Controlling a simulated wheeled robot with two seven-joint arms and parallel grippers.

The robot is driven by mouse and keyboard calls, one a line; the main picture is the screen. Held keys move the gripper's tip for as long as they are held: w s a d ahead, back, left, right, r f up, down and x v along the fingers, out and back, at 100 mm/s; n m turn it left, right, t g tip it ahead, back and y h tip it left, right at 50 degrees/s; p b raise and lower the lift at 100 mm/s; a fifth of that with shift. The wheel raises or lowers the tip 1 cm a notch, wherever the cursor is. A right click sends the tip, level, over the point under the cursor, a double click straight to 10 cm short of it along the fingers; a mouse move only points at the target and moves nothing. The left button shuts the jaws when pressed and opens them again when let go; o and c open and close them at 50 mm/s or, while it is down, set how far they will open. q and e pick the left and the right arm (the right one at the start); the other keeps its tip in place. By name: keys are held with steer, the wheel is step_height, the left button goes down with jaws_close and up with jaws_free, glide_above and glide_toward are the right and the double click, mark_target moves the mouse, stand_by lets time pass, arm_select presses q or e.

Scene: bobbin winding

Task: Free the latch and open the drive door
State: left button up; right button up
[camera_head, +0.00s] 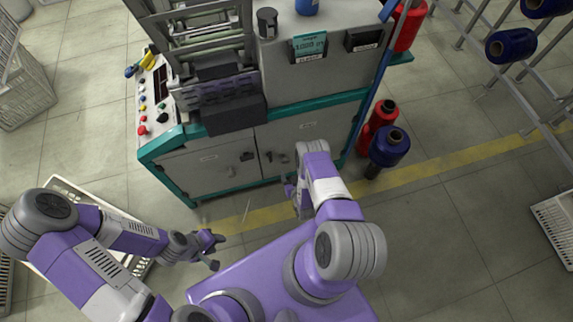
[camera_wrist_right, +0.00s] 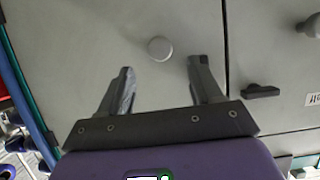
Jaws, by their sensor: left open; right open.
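The machine's lower front has a left door (camera_head: 205,168) and a right door (camera_head: 312,130), both grey, in a teal frame. Small dark fittings (camera_head: 248,156) sit near their seam. In the right wrist view a round grey knob (camera_wrist_right: 159,48) stands on a panel, just past and between the fingers of my right gripper (camera_wrist_right: 163,78), which is open and empty. In the head view my right arm hides most of that gripper. My left gripper (camera_head: 217,251) is open and empty, low in front of the machine.
A second grey knob (camera_wrist_right: 310,25) sits at the wrist view's right edge. Red and blue spools (camera_head: 389,146) stand on the floor right of the machine. A white crate (camera_head: 65,188) is by my left arm. A spool rack (camera_head: 510,70) stands at right.

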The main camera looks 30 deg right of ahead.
mark_target(286, 162)
steer(key=b+x, duration=0.2)
steer(key=x, duration=0.4)
steer(key=shift+b, duration=0.4)
steer(key=shift+w+d+f, duration=0.2)
steer(key=shift+w, duration=0.45)
jaws_close()
